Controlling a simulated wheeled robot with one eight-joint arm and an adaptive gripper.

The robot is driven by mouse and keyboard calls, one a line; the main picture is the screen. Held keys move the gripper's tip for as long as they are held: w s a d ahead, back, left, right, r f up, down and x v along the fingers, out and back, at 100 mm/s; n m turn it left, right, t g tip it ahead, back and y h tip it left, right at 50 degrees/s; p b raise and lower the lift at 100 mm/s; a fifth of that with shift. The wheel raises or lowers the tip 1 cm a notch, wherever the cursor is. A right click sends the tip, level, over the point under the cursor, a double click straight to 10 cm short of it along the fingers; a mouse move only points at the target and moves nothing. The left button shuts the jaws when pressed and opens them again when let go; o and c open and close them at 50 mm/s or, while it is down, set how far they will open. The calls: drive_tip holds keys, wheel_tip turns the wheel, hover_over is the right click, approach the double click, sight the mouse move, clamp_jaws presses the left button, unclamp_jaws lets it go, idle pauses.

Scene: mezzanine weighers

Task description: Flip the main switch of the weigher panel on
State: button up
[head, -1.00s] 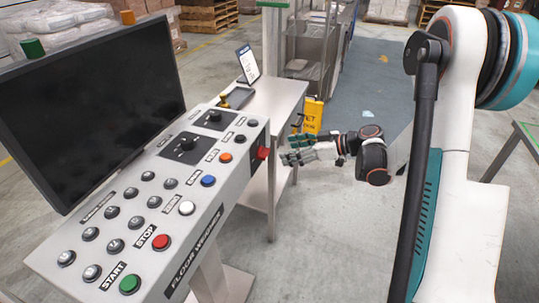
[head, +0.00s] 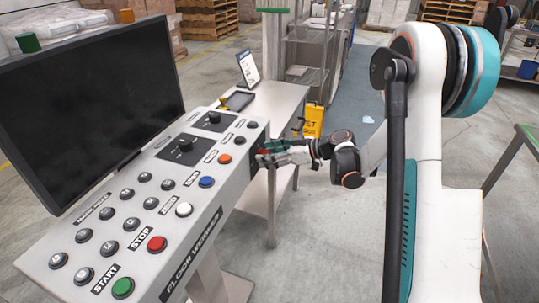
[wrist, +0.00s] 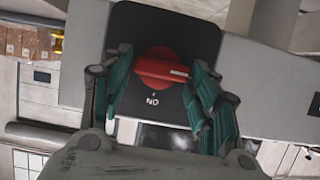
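The main switch (wrist: 158,68) is a red rotary knob on a black plate (wrist: 190,35) on the end face of the weigher panel (head: 205,215). In the wrist view its bar lies nearly level across the picture, with a pale mark at its right end. White lettering on the plate, seen upside down below the knob, appears to be "ON" with a short stroke. My gripper (wrist: 158,95) is open, with one green-padded finger on each side of the knob; I cannot tell whether they touch it. In the head view my gripper (head: 268,155) is at the panel's end and largely hides the switch.
A black screen (head: 85,110) stands behind the panel's buttons. A metal table (head: 275,105) with a tablet (head: 238,100) stands just beyond the gripper. A yellow wet-floor sign (head: 313,122) is behind it. The floor right of the panel is open.

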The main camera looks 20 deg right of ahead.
drive_tip(key=c, duration=0.4)
drive_tip(key=shift+w+d+f+m+g+y+b, duration=0.2)
drive_tip(key=shift+m+g+y, duration=0.65)
drive_tip(key=shift+m, duration=1.4)
drive_tip(key=shift+w+d+f+m+g+y+b, duration=0.1)
drive_tip(key=shift+w+f+m+g+y+b, duration=0.15)
drive_tip(key=shift+m+y, duration=1.55)
drive_tip(key=shift+w+d+f+m+g+y+b, duration=0.2)
drive_tip(key=shift+m+g+y, duration=0.45)
drive_tip(key=shift+m, duration=2)
drive_tip(key=shift+a, duration=0.1)
drive_tip(key=o, duration=1.1)
drive_tip(key=shift+f, duration=0.1)
drive_tip(key=shift+c, duration=0.2)
